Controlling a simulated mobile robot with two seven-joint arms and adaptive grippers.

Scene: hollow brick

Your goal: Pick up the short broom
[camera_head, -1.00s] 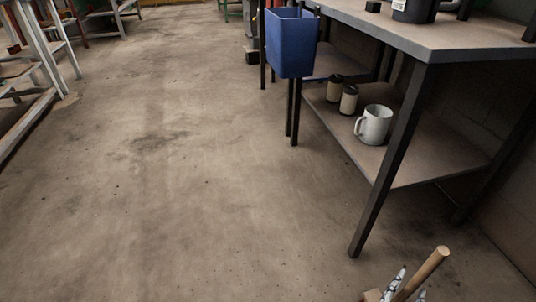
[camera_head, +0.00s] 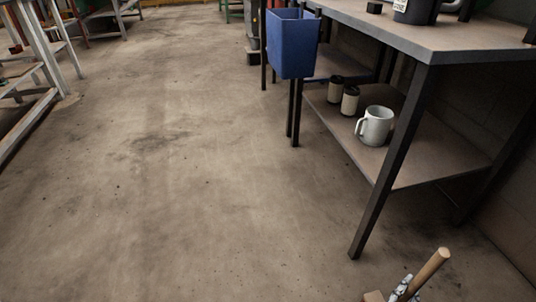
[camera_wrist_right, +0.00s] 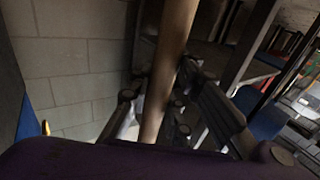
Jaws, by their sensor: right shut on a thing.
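The short broom's round wooden handle (camera_head: 430,270) sticks up at a tilt at the bottom right of the head view. My right gripper (camera_head: 405,288) is beside the handle's lower visible part, shut on it. In the right wrist view the handle (camera_wrist_right: 174,45) runs from the top edge down between the dark fingers of my right gripper (camera_wrist_right: 158,104). A small tan piece (camera_head: 373,296) shows at the bottom edge of the head view; I cannot tell whether it belongs to the broom. The broom's lower end is out of view. My left gripper is not in view.
A metal-legged workbench (camera_head: 440,42) stands at the right, close to the broom. Its lower shelf (camera_head: 425,172) holds a white mug (camera_head: 376,126) and two small cans (camera_head: 349,100). A blue bin (camera_head: 291,45) hangs at its end. The concrete floor to the left is clear.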

